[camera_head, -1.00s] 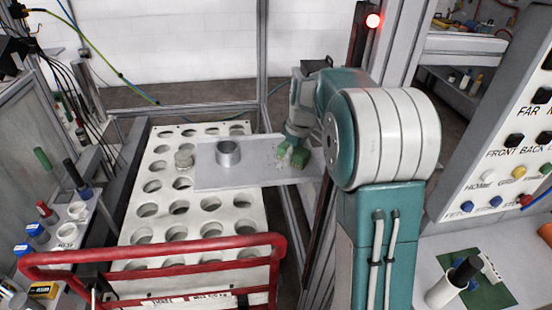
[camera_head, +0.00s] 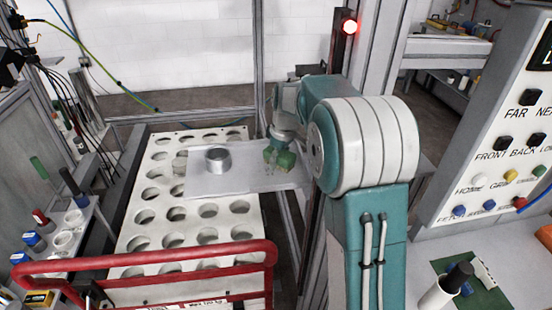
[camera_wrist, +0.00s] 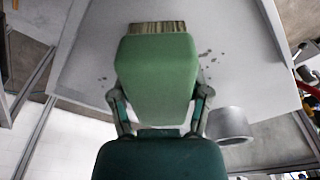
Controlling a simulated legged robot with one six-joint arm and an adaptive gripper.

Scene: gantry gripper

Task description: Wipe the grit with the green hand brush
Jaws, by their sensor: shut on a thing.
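The green hand brush (camera_wrist: 157,70) is in my gripper (camera_wrist: 158,105), with a finger on each side of it. Its bristles (camera_wrist: 157,27) show at its far end, over the pale grey plate (camera_wrist: 237,60). Grit shows as small dark specks on the plate, right of the brush (camera_wrist: 206,68), with a few specks on its left. In the head view the brush (camera_head: 283,159) is at the right part of the plate (camera_head: 240,181), below my gripper (camera_head: 277,148). Whether the bristles touch the plate is hard to tell.
A grey metal ring (camera_head: 217,160) stands on the plate, left of the brush, and shows in the wrist view (camera_wrist: 229,124). A white rack with round holes (camera_head: 150,238) lies under and beside the plate. A red rail (camera_head: 150,262) crosses in front. A button panel (camera_head: 500,140) stands at right.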

